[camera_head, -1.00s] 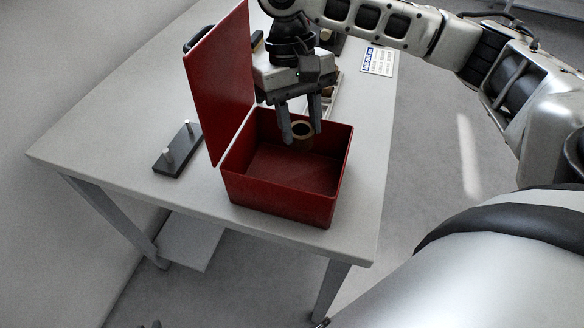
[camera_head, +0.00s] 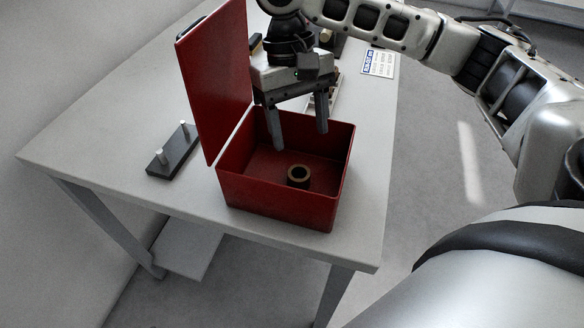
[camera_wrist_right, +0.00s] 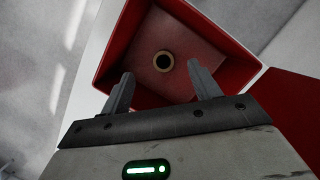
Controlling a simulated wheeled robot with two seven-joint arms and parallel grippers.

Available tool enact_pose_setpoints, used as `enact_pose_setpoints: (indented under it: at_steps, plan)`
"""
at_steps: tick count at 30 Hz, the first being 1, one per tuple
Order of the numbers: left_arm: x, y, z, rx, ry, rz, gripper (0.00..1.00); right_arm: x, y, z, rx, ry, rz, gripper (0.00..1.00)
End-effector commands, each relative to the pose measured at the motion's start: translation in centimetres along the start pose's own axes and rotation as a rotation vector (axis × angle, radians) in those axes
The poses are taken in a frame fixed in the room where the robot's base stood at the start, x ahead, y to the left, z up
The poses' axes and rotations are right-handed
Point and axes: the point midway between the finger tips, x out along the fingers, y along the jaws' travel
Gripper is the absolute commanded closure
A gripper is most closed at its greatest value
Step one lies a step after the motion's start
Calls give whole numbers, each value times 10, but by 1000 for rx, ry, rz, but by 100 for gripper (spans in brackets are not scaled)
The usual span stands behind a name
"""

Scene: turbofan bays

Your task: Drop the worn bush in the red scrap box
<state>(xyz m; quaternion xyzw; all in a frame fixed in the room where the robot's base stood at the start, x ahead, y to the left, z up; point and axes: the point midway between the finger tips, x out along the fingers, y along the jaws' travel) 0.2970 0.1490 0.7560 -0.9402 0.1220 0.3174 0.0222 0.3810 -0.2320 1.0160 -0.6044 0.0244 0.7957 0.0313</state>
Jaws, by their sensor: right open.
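The worn bush (camera_head: 298,176), a small brownish ring with a dark bore, is inside the red scrap box (camera_head: 272,198), low near its floor. It also shows in the right wrist view (camera_wrist_right: 163,61), seen end-on with the box floor around it. The box's lid (camera_head: 215,80) stands open on the left. My right gripper (camera_head: 299,137) is open and empty above the box, its fingertips apart and clear of the bush; its fingers also show in the right wrist view (camera_wrist_right: 160,88). My left gripper is not in view.
The box stands on a pale grey table (camera_head: 100,150) near its front right edge. A dark block with two light pegs (camera_head: 172,150) lies left of the box. A tray (camera_head: 325,98) is partly hidden behind my gripper. A blue-and-white label (camera_head: 379,62) lies at the table's right edge.

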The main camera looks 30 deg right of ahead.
Motion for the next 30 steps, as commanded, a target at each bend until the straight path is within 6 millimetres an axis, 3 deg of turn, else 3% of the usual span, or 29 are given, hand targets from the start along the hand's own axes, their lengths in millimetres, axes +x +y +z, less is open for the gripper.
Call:
enact_pose_setpoints:
  at_steps: [4,12,18,30]
  plan:
    - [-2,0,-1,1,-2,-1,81,-26,-1,0,-2,5,-3,38]
    - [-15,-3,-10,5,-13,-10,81,-98,0,1,1,8,0,38]
    - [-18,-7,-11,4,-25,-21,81,-137,0,1,0,6,0,38]
    - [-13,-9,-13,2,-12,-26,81,-155,0,0,-1,1,0,38]
